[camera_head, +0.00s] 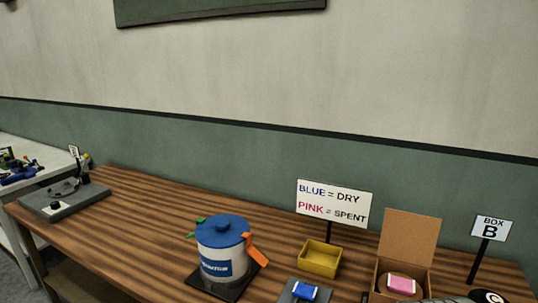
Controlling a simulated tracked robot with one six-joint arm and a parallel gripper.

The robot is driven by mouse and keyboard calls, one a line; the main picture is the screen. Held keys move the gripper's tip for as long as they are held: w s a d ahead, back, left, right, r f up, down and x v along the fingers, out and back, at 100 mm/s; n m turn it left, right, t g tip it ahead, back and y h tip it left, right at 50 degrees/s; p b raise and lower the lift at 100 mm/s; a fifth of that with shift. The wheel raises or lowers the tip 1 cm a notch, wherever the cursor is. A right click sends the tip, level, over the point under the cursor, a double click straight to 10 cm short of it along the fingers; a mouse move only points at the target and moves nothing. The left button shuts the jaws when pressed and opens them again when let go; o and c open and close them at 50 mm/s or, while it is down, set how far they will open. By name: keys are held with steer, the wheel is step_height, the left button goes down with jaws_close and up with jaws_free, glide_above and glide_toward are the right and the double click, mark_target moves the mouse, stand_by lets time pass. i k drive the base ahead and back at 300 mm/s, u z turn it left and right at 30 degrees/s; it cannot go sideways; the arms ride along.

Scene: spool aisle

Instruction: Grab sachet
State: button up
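Two sachets show in the head view. A blue and white sachet (304,291) lies on a small dark grey pad (287,297) at the bottom edge. A pink and white sachet (401,284) lies on a round tan item inside an open cardboard box (410,240), whose lid stands up at the back. A sign (333,204) reads "BLUE = DRY, PINK = SPENT". I cannot make out my gripper in this view.
A yellow tray (321,259) stands behind the blue sachet. A blue-lidded tub (221,247) with an orange tag stands on a dark base left of it. The wooden table (130,225) is clear between the tub and a grey device (65,199).

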mark_target(398, 284)
steer(key=k, duration=1.35)
steer(key=z, duration=0.5)
steer(key=i, duration=1.55)
steer(key=u, duration=0.15)
